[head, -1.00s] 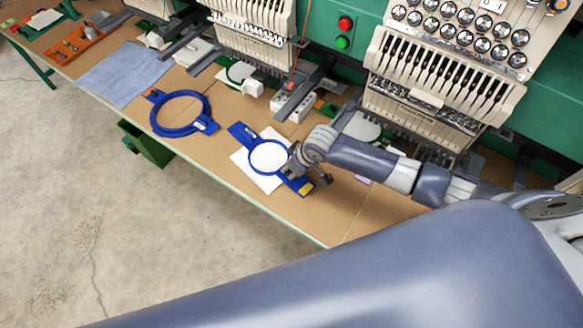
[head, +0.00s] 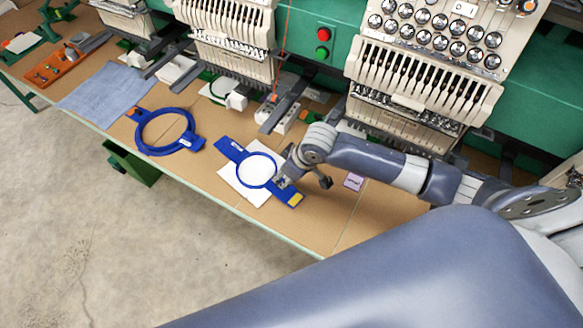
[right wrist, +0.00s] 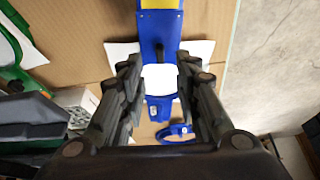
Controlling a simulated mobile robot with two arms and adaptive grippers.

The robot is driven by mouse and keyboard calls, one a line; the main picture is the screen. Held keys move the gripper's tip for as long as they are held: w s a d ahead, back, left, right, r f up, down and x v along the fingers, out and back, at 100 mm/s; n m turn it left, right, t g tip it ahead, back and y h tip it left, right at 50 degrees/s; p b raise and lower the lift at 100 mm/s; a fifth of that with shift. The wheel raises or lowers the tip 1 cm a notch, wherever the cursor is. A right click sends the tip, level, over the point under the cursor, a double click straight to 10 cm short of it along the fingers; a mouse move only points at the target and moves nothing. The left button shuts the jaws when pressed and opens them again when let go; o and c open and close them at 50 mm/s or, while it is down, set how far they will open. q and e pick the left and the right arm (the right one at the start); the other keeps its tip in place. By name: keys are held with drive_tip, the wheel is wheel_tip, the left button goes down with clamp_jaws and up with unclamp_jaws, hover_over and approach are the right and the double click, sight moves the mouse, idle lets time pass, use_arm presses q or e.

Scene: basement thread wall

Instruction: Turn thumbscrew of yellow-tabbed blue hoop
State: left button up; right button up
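The yellow-tabbed blue hoop (head: 243,158) lies on a white sheet (head: 228,172) on the table, with its yellow tab (head: 295,199) toward the lower right. My right gripper (head: 285,177) is at the tab side of the ring. In the right wrist view the gripper (right wrist: 160,72) is open, its two dark fingers apart on either side of the hoop's white middle. The blue bracket (right wrist: 160,35) with the yellow tab shows beyond the fingertips. I cannot make out the thumbscrew, or whether a finger touches the hoop. My left gripper is not in view.
A second blue hoop (head: 193,130) with an orange tab lies to the left, beside a folded blue cloth (head: 112,92). Embroidery machine heads (head: 425,85) stand along the back. A purple tag (head: 354,181) lies right of the gripper. The table's front edge (head: 270,236) is close.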

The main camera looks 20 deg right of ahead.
drive_tip(key=v, duration=0.5)
drive_tip(key=shift+s+d+r, duration=0.1)
drive_tip(key=shift+r, duration=0.2)
drive_tip(key=shift+f, duration=0.1)
